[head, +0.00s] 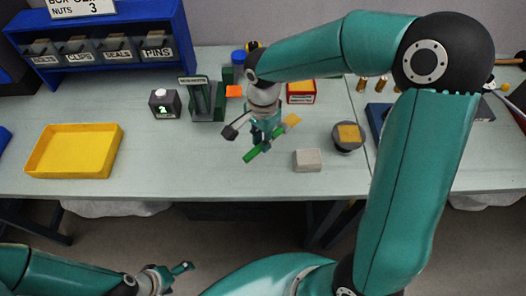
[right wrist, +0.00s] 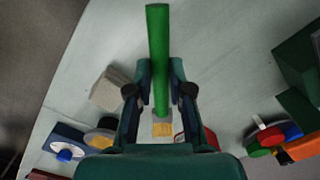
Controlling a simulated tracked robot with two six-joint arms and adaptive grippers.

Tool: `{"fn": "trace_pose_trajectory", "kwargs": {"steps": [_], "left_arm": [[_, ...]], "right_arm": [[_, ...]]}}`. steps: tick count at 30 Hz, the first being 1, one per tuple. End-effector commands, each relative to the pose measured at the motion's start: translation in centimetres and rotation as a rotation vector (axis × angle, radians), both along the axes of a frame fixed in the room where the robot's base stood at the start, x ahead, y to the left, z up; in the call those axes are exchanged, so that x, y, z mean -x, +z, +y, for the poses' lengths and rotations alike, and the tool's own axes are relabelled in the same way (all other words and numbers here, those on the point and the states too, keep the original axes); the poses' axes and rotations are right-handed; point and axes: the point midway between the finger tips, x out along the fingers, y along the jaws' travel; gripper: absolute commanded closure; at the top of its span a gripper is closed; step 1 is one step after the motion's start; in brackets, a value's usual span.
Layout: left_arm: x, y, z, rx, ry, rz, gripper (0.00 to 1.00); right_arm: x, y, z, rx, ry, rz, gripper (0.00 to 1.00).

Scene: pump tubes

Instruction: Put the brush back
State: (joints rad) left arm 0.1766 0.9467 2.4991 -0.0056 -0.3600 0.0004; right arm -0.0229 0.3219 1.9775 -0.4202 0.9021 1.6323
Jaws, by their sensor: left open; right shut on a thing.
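The brush has a green handle (head: 251,155) and yellow bristles (head: 292,120). My right gripper (head: 265,138) is shut on its handle and holds it slantwise at the middle of the bench, bristles toward the upper right. In the right wrist view the green handle (right wrist: 158,60) runs between the fingers (right wrist: 160,88), with the bristles (right wrist: 163,130) at the lower end. Part of the handle is hidden by the fingers. My left gripper (head: 182,269) is open and empty, low in front of the bench.
A dark green labelled stand (head: 205,100) and a black display box (head: 165,104) are left of the brush. A beige block (head: 308,160) and a round grey dish with a yellow pad (head: 348,137) are to the right. A yellow tray (head: 74,128) lies far left. The front left bench is clear.

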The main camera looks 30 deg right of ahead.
Motion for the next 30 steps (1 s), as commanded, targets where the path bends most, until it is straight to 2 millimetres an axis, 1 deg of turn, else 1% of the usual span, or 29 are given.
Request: {"fn": "trace_pose_trajectory", "kwargs": {"steps": [1, 3, 10, 16, 19, 24, 25, 29, 30], "left_arm": [[0.0, 0.1, 0.0, 0.0, 0.0, 0.0, 0.14], [0.0, 0.2, 0.0, 0.0, 0.0, 0.0, 0.14], [0.0, 0.3, 0.0, 0.0, 0.0, 0.0, 0.14], [0.0, 0.5, 0.0, 0.0, 0.0, 0.0, 0.14], [0.0, 0.5, 0.0, 0.0, 0.0, 0.0, 0.14], [0.0, 0.5, 0.0, 0.0, 0.0, 0.0, 0.14], [0.0, 0.5, 0.0, 0.0, 0.0, 0.0, 0.14], [0.0, 0.5, 0.0, 0.0, 0.0, 0.0, 0.14], [0.0, 0.5, 0.0, 0.0, 0.0, 0.0, 0.14]], "right_arm": [[0.1, -0.9, 0.0, -0.001, -0.001, 0.004, 1.0], [0.1, -1.8, 0.0, 0.0, 0.0, 0.003, 1.0], [0.1, -3.5, 0.0, 0.0, -0.001, 0.002, 1.0], [0.1, -6.3, -0.1, 0.0, -0.002, 0.003, 1.0], [0.1, -6.9, 0.0, -0.001, -0.001, -0.001, 1.0], [0.1, -7.0, 0.0, -0.001, 0.0, -0.001, 1.0], [0.1, -7.0, 0.0, -0.001, 0.0, 0.0, 0.79], [0.1, -7.0, 0.0, -0.001, 0.0, 0.0, 0.57], [0.1, -7.0, 0.0, -0.001, -0.001, 0.0, 0.55]]}}
